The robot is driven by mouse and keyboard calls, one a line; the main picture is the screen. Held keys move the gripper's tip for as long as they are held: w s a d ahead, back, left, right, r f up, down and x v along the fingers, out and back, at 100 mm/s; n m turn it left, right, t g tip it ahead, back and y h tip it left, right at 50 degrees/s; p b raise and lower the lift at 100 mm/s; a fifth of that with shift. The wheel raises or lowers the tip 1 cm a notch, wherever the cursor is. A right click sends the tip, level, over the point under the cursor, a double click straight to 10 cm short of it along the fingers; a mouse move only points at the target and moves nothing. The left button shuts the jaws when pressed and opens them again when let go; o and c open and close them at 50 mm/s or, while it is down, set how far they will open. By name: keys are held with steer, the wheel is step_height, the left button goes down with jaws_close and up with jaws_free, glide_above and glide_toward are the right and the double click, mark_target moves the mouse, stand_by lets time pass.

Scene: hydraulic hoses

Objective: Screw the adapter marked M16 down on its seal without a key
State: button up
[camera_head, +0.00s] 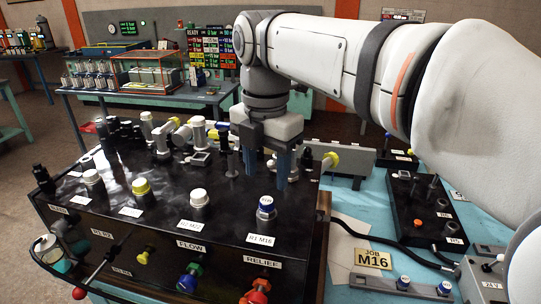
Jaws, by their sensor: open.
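The fitting behind the label reading M16 (260,239) is a silver adapter (266,206) with a white top and a blue ring. It stands upright at the front right of the black manifold block (230,232). Its seal and any gap beneath it are too small to make out. My gripper (267,180) points down over the block, behind the adapter and apart from it in the picture. Its two fingers are open, and I see nothing held between them.
Other capped fittings stand along the front row, one with a yellow cap (141,187). Taller fittings crowd the block's back. Coloured knobs (190,277) stick out of its front. A yellow JOB M16 card (372,257) and a black switch box (427,210) lie on the blue bench.

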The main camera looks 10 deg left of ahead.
mark_target(267, 201)
step_height(267, 201, down, 8)
steer(key=shift+r+p, duration=0.25)
steer(key=shift+p, duration=0.05)
steer(key=shift+c, duration=0.2)
steer(key=c, duration=1)
steer(key=shift+m, duration=1.4)
steer(key=shift+c, duration=0.3)
steer(key=shift+f+m, duration=0.1)
steer(key=shift+m, duration=0.6)
steer(key=o, duration=1.1)
steer(key=shift+s+d, duration=0.1)
steer(key=shift+s, duration=0.05)
